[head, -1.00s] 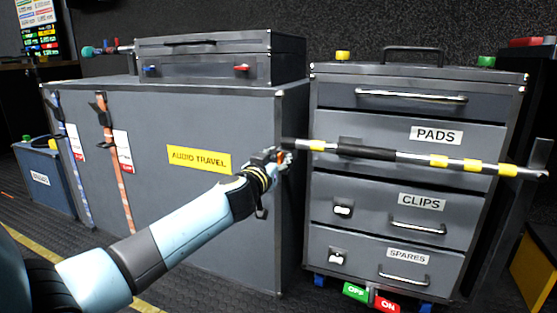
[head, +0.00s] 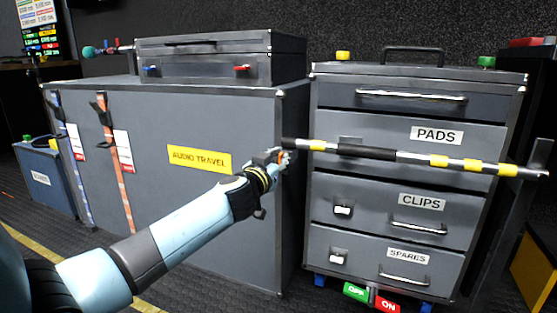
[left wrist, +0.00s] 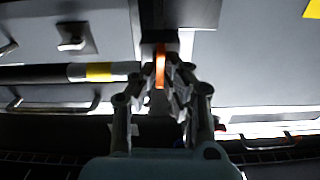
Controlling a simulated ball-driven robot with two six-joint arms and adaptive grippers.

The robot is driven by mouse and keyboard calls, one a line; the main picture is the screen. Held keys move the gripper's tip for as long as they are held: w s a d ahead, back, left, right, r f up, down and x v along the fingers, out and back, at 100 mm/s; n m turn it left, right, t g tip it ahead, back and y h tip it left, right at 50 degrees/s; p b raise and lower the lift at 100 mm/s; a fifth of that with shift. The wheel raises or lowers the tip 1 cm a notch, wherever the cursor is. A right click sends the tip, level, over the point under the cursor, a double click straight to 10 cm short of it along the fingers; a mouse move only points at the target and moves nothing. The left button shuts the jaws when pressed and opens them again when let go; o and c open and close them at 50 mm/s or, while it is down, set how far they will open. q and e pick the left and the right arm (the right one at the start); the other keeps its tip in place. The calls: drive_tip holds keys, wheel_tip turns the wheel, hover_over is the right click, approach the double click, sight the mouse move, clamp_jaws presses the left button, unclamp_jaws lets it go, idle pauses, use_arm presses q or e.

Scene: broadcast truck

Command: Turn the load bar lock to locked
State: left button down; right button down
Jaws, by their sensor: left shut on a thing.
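The load bar (head: 400,156), silver with yellow bands and a black sleeve, spans the front of the drawer cabinet. Its left end meets the edge of the large grey case. My left gripper (head: 280,157) is at that end. In the left wrist view the gripper (left wrist: 163,75) is shut on an orange lock lever (left wrist: 160,66), which stands upright in this view between the fingers. The bar (left wrist: 98,72) runs off to the left there. The fingers partly hide the lock and its mount. My right gripper is not in view.
The drawer cabinet (head: 355,188) has drawers labelled PADS, CLIPS and SPARES. The AUDIO TRAVEL case (head: 240,215) stands left of it, with a smaller case (head: 215,68) on top. Green OFF and red ON pedals (head: 387,304) lie at the floor below the cabinet.

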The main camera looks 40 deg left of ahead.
use_arm(q)
drive_tip(key=m, duration=0.3)
drive_tip(key=shift+w+d+r+m, duration=0.15)
drive_tip(key=shift+m, duration=0.25)
drive_tip(key=shift+w+d+f+m, duration=0.1)
drive_tip(key=shift+m, duration=2.15)
drive_tip(key=shift+s+d+f+m, duration=0.1)
drive_tip(key=shift+m, duration=2.1)
drive_tip(key=shift+w+d+f+m, duration=0.1)
drive_tip(key=shift+m, duration=2.15)
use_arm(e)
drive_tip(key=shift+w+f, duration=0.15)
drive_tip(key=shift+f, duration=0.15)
use_arm(q)
drive_tip(key=c, duration=1.4)
unclamp_jaws()
drive_tip(key=shift+w+f, duration=0.1)
drive_tip(key=shift+f, duration=0.05)
drive_tip(key=shift+c, duration=0.2)
drive_tip(key=shift+d+f, duration=0.1)
drive_tip(key=shift+f, duration=0.1)
